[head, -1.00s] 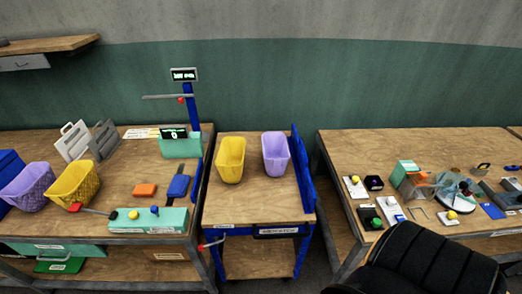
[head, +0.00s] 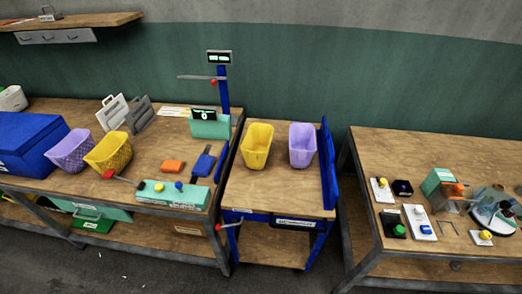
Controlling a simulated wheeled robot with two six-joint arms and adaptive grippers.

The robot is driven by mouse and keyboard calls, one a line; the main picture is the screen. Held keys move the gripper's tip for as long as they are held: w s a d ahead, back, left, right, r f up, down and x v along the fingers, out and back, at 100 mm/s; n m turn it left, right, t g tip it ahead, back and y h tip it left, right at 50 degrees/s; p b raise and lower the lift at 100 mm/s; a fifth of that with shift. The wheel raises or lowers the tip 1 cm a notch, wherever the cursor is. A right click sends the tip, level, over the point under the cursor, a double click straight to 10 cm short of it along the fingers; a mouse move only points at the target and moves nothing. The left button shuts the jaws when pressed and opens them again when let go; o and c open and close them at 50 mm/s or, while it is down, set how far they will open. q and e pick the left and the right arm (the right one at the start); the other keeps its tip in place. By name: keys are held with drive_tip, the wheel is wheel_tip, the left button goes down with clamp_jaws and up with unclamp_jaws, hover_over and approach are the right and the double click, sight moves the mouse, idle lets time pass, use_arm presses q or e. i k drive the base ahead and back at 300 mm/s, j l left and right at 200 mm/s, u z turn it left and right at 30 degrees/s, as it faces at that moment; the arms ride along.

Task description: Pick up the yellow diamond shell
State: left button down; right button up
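A yellow shell with a diamond-lattice pattern (head: 108,152) stands upright on the left workbench (head: 75,192), beside a purple patterned shell (head: 72,150). A smooth-looking yellow shell (head: 257,146) and a smooth-looking purple shell (head: 302,145) stand on the small blue-framed cart (head: 275,190) in the middle. Neither of my grippers shows in the head view.
A blue box (head: 30,143) sits left of the purple patterned shell. A red-tipped lever (head: 122,179) and a teal press base (head: 174,195) lie just in front and right of the yellow diamond shell. Grey floor (head: 130,265) is open before the bench.

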sight(113, 156)
drive_tip(key=u, duration=1.3)
drive_tip(key=i+j, duration=0.15)
drive_tip(key=j, duration=0.2)
drive_tip(key=i+j+z, duration=0.1)
drive_tip(key=i+j, duration=0.1)
drive_tip(key=j, duration=0.1)
